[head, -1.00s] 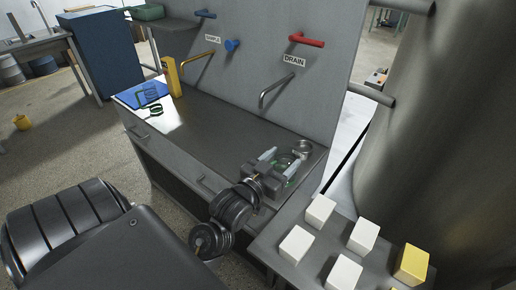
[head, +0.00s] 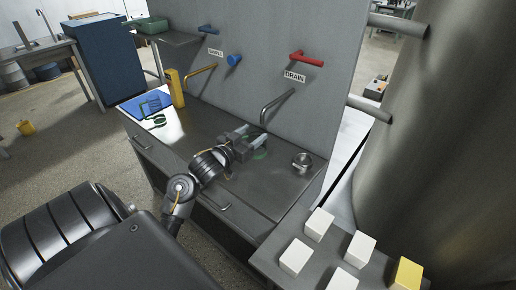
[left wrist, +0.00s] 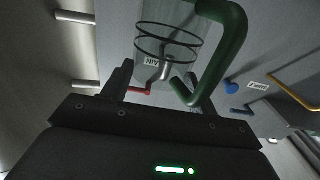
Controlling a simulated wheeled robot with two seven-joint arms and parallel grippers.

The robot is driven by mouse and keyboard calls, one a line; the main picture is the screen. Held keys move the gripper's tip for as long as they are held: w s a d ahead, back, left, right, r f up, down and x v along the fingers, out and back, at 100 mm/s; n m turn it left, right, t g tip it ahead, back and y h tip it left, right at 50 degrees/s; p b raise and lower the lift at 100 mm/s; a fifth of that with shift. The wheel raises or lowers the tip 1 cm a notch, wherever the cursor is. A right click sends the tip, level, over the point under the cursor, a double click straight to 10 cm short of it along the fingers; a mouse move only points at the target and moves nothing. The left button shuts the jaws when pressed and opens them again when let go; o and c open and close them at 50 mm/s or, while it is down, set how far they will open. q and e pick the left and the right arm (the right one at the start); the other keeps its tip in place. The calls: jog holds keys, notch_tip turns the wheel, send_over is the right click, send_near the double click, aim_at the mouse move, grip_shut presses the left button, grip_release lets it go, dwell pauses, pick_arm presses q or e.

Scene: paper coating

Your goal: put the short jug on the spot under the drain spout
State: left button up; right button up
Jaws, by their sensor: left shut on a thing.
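The held jug (left wrist: 167,45) is clear, with dark rings and a thick green handle (left wrist: 232,50), in the left wrist view; I take it to be the short jug. My left gripper (head: 248,140) is shut on it, over the steel counter below the drain spout. In the head view the jug is mostly lost in its transparency; a green part (head: 260,154) shows beside the fingers. The drain spout (head: 277,104) is a bent metal pipe under the DRAIN label (head: 295,76). I cannot tell whether the jug touches the counter. My right gripper is out of view.
A metal cup (head: 302,162) stands on the counter (head: 255,188) to the right. Green-handled clear ware (head: 156,120) is by the blue sheet (head: 135,104) at left. A yellow post (head: 175,87) stands near it. White blocks (head: 319,224) sit on the front-right table.

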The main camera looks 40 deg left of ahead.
pick_arm(q)
jog(key=w+f, duration=0.1)
jog(key=f, duration=0.1)
jog(key=w+a+f, duration=0.1)
jog(key=w, duration=0.1)
jog(key=w+f, duration=0.1)
jog(key=f, duration=0.1)
jog(key=shift+w+a+f, duration=0.3)
jog(key=shift+w+f, duration=0.05)
notch_tip(320, 180, down, 3)
jog(key=shift+w+f+p, duration=0.1)
jog(key=shift+p, duration=0.3)
jog(key=shift+f, duration=0.1)
jog(key=shift+f+b, duration=0.3)
jog(key=shift+f, duration=0.3)
jog(key=o, duration=1.4)
